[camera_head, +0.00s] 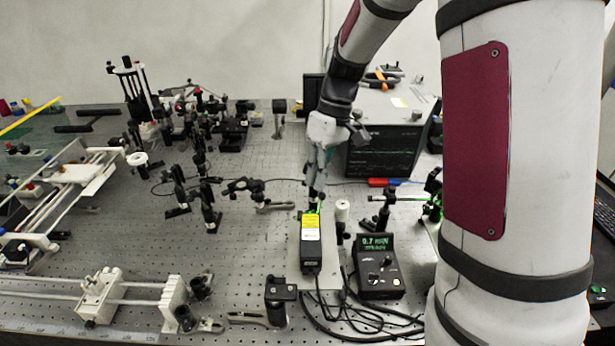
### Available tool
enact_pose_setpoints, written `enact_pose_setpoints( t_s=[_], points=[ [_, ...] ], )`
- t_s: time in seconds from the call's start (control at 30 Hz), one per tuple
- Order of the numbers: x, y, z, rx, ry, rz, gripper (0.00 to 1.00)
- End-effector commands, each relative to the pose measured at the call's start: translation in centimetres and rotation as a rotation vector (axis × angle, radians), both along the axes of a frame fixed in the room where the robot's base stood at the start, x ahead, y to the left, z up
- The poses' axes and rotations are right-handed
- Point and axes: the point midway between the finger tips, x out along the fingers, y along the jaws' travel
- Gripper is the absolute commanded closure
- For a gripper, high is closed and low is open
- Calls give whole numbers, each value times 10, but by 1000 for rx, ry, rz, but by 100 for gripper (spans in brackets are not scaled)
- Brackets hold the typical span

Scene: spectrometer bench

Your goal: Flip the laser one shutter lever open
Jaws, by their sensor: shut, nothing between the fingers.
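A black box-shaped laser (311,262) with a yellow and white label on top lies on the perforated optical bench, right of the middle in the head view. A small green glow shows at its far end. My gripper (313,207) points down at that far end, with its fingertips shut and empty, at or just above the laser. I cannot tell whether they touch it. The shutter lever is too small or hidden behind the fingers to make out, and its position cannot be told.
A power meter (380,272) with a lit green display stands right of the laser, a white-topped post (342,212) between them. Black cables (350,318) run at the front. Optics mounts (205,205) crowd the left. A large instrument box (385,150) stands behind. Bare bench (245,250) lies left of the laser.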

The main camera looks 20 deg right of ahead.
Motion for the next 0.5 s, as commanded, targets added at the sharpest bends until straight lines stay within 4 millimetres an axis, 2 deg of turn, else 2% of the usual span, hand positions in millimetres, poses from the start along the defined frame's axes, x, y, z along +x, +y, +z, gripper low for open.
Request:
enact_pose_setpoints(
  t_s=[0.5],
  points=[
    [-13,-34,-8,407,-167,-10,100]
  ],
)
